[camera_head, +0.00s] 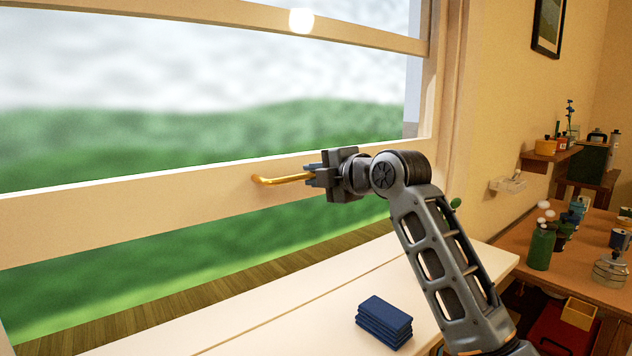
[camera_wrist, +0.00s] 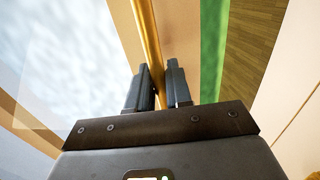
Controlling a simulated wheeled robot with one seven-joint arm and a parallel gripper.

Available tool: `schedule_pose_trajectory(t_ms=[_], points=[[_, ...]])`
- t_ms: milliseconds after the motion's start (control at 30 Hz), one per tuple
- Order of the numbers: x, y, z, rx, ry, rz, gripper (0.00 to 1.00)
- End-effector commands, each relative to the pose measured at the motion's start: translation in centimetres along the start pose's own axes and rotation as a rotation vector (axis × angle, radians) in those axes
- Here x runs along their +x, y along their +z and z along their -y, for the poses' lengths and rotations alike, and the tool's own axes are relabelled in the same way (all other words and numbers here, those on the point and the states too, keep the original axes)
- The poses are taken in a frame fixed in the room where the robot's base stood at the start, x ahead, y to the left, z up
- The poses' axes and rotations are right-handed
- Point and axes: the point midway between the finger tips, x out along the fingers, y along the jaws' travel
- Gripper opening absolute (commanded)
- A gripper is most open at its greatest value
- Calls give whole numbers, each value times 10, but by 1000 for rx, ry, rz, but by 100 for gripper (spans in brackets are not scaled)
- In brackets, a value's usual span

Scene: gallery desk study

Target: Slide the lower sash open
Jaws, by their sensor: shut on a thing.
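The lower sash (camera_head: 150,195) is a cream frame with glass above its bottom rail. Its bottom rail stands raised above the sill (camera_head: 330,285), with a gap showing green ground and wooden boards below it. A brass handle (camera_head: 280,179) is fixed to the rail. My gripper (camera_head: 312,178) is shut on the right part of the handle. In the wrist view the handle (camera_wrist: 147,40) runs down between the two dark fingers of my gripper (camera_wrist: 158,85). The fingers hide the handle's right end.
A stack of blue cloths or pads (camera_head: 384,322) lies on the sill below my arm. A brown desk (camera_head: 575,250) at the right holds a green container (camera_head: 540,247), jars and small pots. A white wall fixture (camera_head: 508,184) is right of the window frame.

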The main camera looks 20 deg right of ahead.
Motion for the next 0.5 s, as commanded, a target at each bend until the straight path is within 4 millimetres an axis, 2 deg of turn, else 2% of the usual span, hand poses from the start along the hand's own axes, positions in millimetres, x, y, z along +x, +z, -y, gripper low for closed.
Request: schedule_pose_trajectory(t_ms=[200, 233, 367, 500], points=[[0, 0, -1, -1, 3, 0, 0], [0, 0, -1, -1, 3, 0, 20], [0, 0, -1, -1, 2, 0, 33], [0, 0, 0, -1, 2, 0, 34]])
